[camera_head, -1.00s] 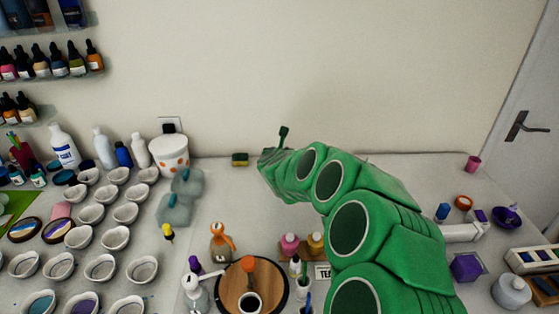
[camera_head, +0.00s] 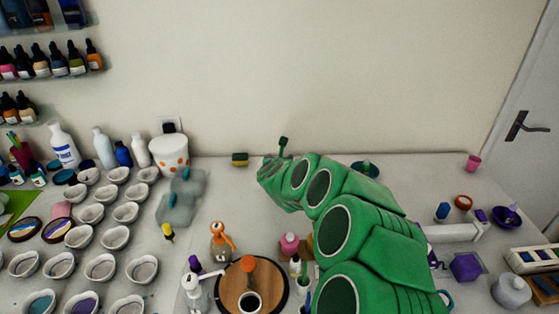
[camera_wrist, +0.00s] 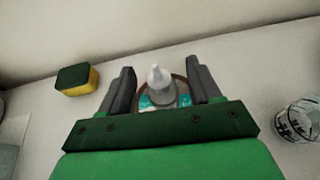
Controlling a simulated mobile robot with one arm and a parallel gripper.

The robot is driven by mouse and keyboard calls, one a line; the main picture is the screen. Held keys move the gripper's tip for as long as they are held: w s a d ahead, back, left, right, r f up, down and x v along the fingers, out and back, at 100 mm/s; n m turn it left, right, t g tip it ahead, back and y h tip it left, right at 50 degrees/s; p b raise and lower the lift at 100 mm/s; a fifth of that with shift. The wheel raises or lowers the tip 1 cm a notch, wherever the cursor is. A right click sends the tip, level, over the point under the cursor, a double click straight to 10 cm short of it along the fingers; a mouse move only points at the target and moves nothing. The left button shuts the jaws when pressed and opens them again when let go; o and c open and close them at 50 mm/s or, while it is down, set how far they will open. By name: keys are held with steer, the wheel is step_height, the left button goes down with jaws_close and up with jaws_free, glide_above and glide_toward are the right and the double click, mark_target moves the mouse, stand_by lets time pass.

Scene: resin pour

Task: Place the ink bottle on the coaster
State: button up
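In the wrist view a small grey bottle with a pale pointed tip (camera_wrist: 160,82), which looks like the ink bottle, stands between my gripper's fingers (camera_wrist: 160,88). The two dark fingers are spread, with a gap on each side of the bottle. A round brown-rimmed coaster with teal patches (camera_wrist: 184,100) shows around and behind the bottle. I cannot tell whether the bottle rests on it, as the palm hides the base. In the head view my gripper (camera_head: 283,147) is at the far end of my green arm, near the wall, and the arm hides bottle and coaster.
A yellow and green sponge (camera_head: 240,159) lies left of my gripper; it also shows in the wrist view (camera_wrist: 77,80). A clear marked jar (camera_wrist: 299,120) stands at the right there. A dark green object (camera_head: 365,168) lies behind my arm. Cups and bottles crowd the left.

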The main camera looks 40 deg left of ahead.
steer(key=shift+r, duration=0.15)
steer(key=shift+s+d+r, duration=0.25)
steer(key=shift+s+d, duration=0.05)
steer(key=shift+s, duration=0.05)
steer(key=v, duration=1.1)
stand_by(0.3)
